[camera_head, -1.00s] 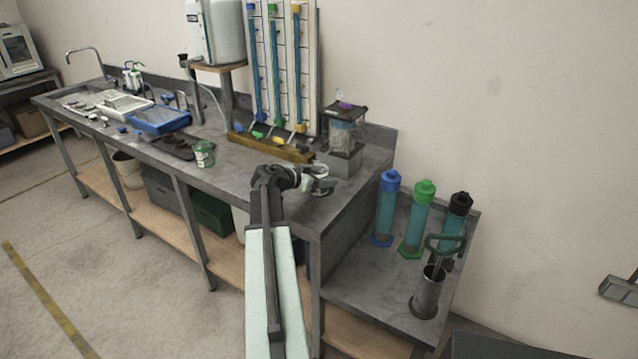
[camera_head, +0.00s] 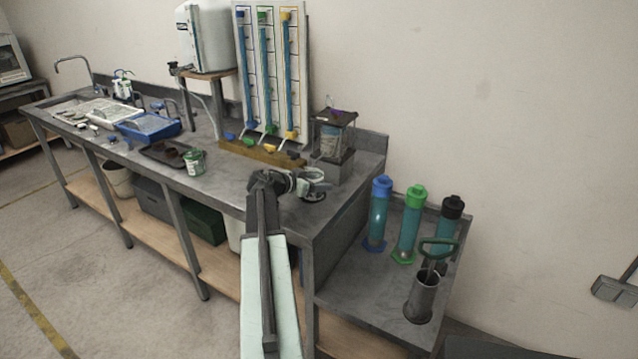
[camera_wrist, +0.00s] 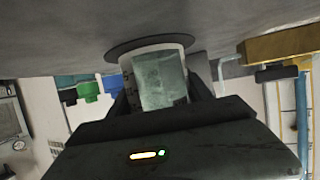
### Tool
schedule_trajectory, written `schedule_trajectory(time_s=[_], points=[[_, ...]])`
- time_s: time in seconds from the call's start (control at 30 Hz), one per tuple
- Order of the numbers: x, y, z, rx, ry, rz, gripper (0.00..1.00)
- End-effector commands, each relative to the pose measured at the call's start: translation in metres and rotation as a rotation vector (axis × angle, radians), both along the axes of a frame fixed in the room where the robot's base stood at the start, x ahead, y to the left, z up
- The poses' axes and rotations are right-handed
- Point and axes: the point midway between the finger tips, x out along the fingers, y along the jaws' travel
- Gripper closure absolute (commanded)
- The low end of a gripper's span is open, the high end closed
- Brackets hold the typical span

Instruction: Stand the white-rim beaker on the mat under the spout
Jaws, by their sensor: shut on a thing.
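My gripper (camera_head: 300,184) is at the right end of the long bench, shut on a beaker (camera_head: 313,177) with a pale rim. In the wrist view the beaker's clear, greenish wall (camera_wrist: 160,80) shows between the jaws, and a white band runs round it. A dark round mat (camera_wrist: 113,52) lies at the beaker's far end in that view. In the head view the mat (camera_head: 313,197) shows just below the beaker. I cannot tell whether beaker and mat touch. The beaker looks about upright. I cannot make out the spout clearly.
A clear-walled apparatus (camera_head: 333,135) stands on a grey block just behind the beaker. A green-marked beaker (camera_head: 195,162) stands to the left by a dark tray (camera_head: 163,153). A wooden rail (camera_head: 262,152) lies behind. Capped cylinders (camera_head: 408,225) stand on the lower right table.

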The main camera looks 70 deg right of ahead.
Motion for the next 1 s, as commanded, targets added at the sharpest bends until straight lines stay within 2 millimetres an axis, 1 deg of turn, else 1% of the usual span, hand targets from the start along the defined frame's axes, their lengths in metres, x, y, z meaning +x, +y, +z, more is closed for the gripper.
schedule_trajectory(time_s=[0.07, 0.1, 0.13, 0.17, 0.47, 0.57, 0.67, 0.9, 1.0], points=[[0.000, 0.000, -0.003, 0.000, 0.000, 0.000, 0.81], [0.000, 0.000, -0.001, 0.000, 0.000, 0.000, 0.31], [0.000, 0.000, -0.001, 0.000, 0.000, 0.000, 0.22], [0.000, 0.000, -0.001, 0.000, 0.000, 0.000, 0.16], [-0.001, 0.000, -0.001, 0.000, 0.000, -0.001, 0.16], [0.002, 0.004, 0.002, 0.000, 0.000, 0.000, 0.16], [0.008, 0.013, 0.008, 0.000, -0.001, 0.002, 0.16], [0.030, 0.051, 0.027, 0.000, 0.000, 0.002, 0.16], [0.036, 0.060, 0.030, 0.000, 0.000, 0.001, 0.16]])
